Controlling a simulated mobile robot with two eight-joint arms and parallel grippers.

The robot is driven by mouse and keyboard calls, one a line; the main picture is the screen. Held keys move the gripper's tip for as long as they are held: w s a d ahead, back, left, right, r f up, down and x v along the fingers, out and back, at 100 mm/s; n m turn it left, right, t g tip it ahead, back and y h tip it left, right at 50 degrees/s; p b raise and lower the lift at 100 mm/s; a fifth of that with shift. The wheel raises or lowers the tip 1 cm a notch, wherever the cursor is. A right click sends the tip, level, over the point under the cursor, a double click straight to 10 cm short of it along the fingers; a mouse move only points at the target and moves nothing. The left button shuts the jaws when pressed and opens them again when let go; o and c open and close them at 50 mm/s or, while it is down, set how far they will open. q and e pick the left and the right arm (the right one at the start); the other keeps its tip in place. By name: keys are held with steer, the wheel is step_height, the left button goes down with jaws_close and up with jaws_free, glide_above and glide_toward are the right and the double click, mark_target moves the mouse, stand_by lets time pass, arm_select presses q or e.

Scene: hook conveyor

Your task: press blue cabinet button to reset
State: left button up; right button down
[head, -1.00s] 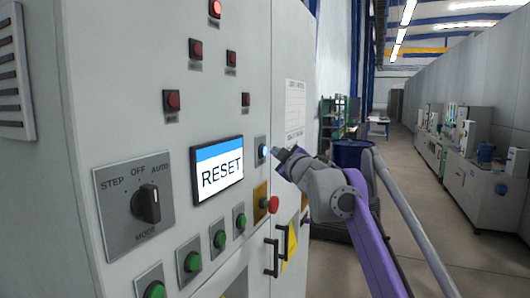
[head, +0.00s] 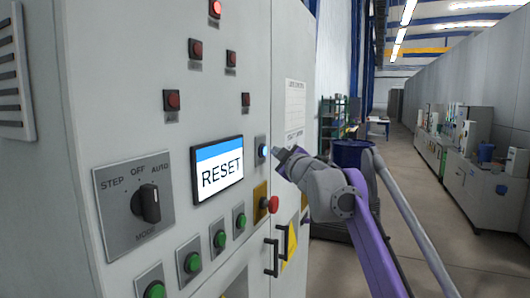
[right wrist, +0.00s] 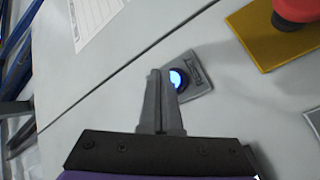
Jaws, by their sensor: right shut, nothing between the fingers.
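The blue button (head: 262,151) is lit and sits on a small grey plate on the cabinet front (head: 110,60), just right of the screen (head: 217,170) that reads RESET. My right gripper (head: 279,153) is shut and empty, its fingertips just right of the button in the head view. The right wrist view also shows the lit blue button (right wrist: 177,79), beside the shut fingertips (right wrist: 160,75), which hide part of its left side. I cannot tell whether they touch it. My left gripper is not in view.
A red emergency button (head: 272,204) on a yellow plate lies below the blue button. A mode knob (head: 147,203), green buttons (head: 220,239) and red lamps (head: 196,48) share the panel. Black handles (head: 271,257) stick out lower down. An open aisle lies to the right.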

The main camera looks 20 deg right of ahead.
stand_by(0.5)
steer(key=shift+w+a, duration=0.25)
steer(key=shift+w, duration=0.15)
steer(key=shift+s, duration=0.15)
